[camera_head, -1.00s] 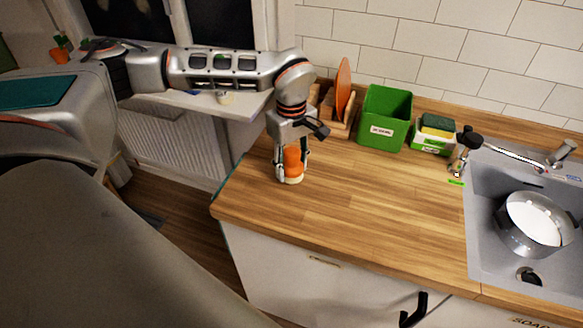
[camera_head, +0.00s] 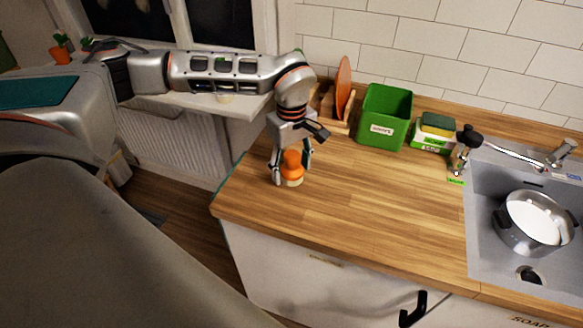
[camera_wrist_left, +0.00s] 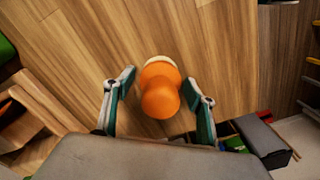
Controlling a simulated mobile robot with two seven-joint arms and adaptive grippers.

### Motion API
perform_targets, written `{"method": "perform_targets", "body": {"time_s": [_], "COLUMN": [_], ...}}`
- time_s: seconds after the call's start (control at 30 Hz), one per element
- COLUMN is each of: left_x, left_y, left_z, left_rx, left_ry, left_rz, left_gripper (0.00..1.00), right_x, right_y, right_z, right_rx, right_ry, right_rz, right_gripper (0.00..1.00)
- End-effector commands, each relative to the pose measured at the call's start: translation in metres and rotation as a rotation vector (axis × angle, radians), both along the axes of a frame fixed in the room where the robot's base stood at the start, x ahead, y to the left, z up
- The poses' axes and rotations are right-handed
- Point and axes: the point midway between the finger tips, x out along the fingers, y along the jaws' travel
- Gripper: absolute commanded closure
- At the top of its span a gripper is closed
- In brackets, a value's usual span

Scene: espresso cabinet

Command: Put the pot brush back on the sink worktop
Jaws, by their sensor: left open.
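The pot brush (camera_head: 292,167) has an orange knob handle and a pale base. It stands upright on the wooden sink worktop (camera_head: 370,205), near the left end. My left gripper (camera_head: 292,178) is open above and around it, with a finger on each side. In the left wrist view the orange brush (camera_wrist_left: 160,90) sits between the two spread fingertips of the left gripper (camera_wrist_left: 160,92), with gaps on both sides. My right gripper is not in view.
Behind the brush stand a wooden rack with an orange plate (camera_head: 343,86), a green bin (camera_head: 385,117) and a sponge holder (camera_head: 434,132). The sink (camera_head: 480,218) on the right holds a metal pot (camera_head: 515,240). The worktop's middle is clear.

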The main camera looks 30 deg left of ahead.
Motion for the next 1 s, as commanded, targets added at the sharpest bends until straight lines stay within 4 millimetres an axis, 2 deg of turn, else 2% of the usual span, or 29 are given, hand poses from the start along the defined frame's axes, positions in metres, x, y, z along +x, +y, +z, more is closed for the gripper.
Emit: {"method": "perform_targets", "body": {"time_s": [0.17,0.4,0.6,0.77,1.0], "left_x": [0.002,0.001,0.001,0.000,0.000], "left_y": [0.000,0.000,0.000,0.000,0.000], "left_z": [0.029,0.079,0.107,0.117,0.118], "left_rx": [0.000,0.000,0.000,0.000,0.000], "left_ry": [-0.006,-0.006,-0.002,-0.002,0.000], "left_rz": [0.002,0.000,0.001,0.001,0.001], "left_gripper": [0.44,0.44,0.44,0.44,0.44], "right_x": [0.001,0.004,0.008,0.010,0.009], "right_y": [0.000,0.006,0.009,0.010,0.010], "right_z": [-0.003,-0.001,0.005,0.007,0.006], "right_rx": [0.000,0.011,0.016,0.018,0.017], "right_ry": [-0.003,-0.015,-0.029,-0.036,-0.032], "right_rz": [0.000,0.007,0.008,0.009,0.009], "right_gripper": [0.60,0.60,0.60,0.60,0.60]}}
